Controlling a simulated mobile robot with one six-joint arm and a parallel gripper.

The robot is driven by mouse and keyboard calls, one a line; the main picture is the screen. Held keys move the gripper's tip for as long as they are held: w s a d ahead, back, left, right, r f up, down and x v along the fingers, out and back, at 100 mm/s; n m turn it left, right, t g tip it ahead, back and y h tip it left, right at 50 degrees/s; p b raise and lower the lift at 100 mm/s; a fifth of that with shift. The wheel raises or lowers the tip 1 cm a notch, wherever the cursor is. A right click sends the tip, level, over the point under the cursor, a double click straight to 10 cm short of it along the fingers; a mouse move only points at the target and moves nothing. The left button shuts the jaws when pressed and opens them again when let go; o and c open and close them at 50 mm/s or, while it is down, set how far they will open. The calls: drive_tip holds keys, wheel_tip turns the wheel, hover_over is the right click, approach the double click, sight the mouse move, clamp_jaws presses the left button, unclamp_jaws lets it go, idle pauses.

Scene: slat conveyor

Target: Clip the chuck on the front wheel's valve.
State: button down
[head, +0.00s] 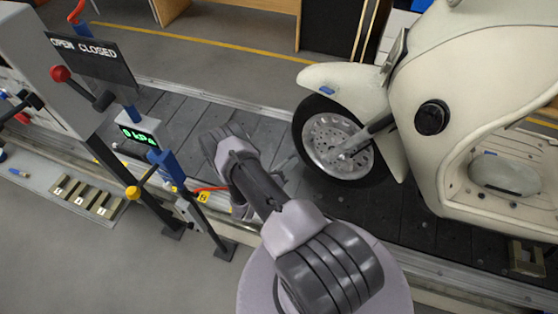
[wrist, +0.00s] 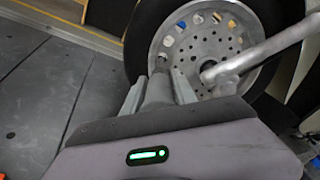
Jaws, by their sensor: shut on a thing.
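The front wheel (head: 337,146) of the cream scooter stands on the slat conveyor, its silver perforated rim facing me. It also shows in the wrist view (wrist: 215,32), just beyond the fingertips. My gripper (wrist: 159,80) is shut on a grey cylindrical piece, which I take for the chuck (wrist: 158,92), pointing at the lower left of the rim. In the head view my gripper (head: 284,167) is left of the tyre, partly hidden by my arm.
A red hose (head: 210,188) runs from the air stand with the green 0 kPa display (head: 138,134) and passes behind my arm. The fork leg (wrist: 270,48) crosses the wheel at right. A panel marked open and closed (head: 92,62) stands left. Conveyor slats (head: 190,122) left of the wheel are bare.

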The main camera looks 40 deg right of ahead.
drive_tip(key=s+b+x, duration=0.1)
drive_tip(key=b+x, duration=0.1)
drive_tip(key=x, duration=0.5)
drive_tip(key=shift+w+d+b, duration=0.3)
drive_tip(key=shift+w+d, duration=0.05)
drive_tip(key=shift+d, duration=0.1)
drive_tip(key=shift+b+x, duration=0.4)
drive_tip(key=shift+x, duration=0.35)
idle(0.3)
drive_tip(key=c, duration=0.9)
unclamp_jaws()
drive_tip(key=shift+f, duration=0.1)
drive_tip(key=shift+a, duration=0.1)
